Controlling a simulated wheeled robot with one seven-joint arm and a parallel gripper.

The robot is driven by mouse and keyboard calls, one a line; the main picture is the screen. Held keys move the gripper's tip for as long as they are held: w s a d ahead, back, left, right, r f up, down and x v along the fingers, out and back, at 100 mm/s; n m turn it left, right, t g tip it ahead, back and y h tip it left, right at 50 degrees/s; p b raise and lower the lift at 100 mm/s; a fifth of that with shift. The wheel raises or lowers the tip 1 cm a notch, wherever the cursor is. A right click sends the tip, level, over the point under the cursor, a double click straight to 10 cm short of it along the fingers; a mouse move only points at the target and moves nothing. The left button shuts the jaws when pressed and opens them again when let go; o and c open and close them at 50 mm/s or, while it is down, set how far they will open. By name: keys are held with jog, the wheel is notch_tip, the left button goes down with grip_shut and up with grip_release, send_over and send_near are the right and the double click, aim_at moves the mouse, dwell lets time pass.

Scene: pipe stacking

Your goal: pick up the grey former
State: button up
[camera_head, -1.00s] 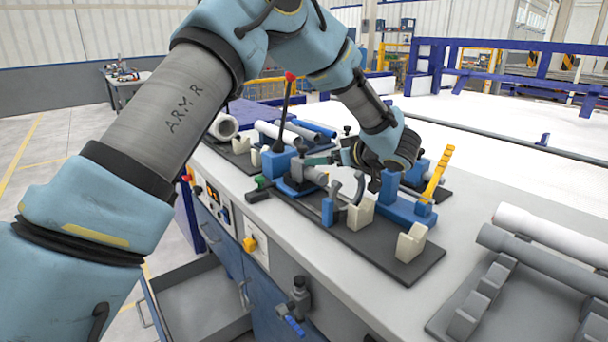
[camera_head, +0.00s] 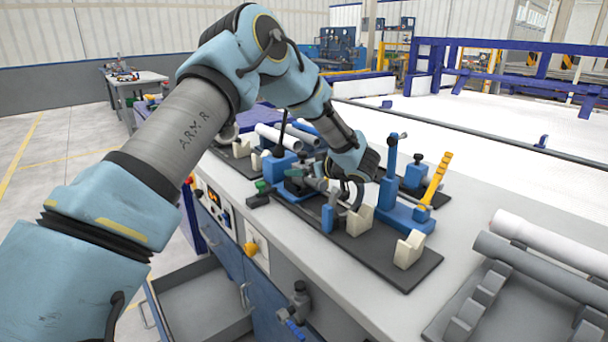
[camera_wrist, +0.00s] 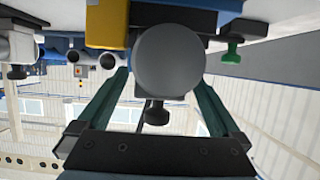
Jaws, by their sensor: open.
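The grey former appears as a grey cylinder with a round flat end (camera_wrist: 170,60) in the wrist view. It fills the space between my two teal fingers, one on each side of it. My gripper (camera_head: 302,178) is open around it, and no firm contact shows. In the head view a small part of the grey former (camera_head: 319,184) shows at the blue fixture on the dark base plate; my fingers and wrist hide much of it.
Cream V-blocks (camera_head: 359,221) and a blue stand with a post (camera_head: 392,185) are close to my wrist. A yellow handle (camera_head: 436,180) rises at right. A rack (camera_head: 470,315) holds white and grey pipes. An open drawer (camera_head: 205,305) is below the bench.

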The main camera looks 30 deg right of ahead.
grip_shut()
dwell(0.8)
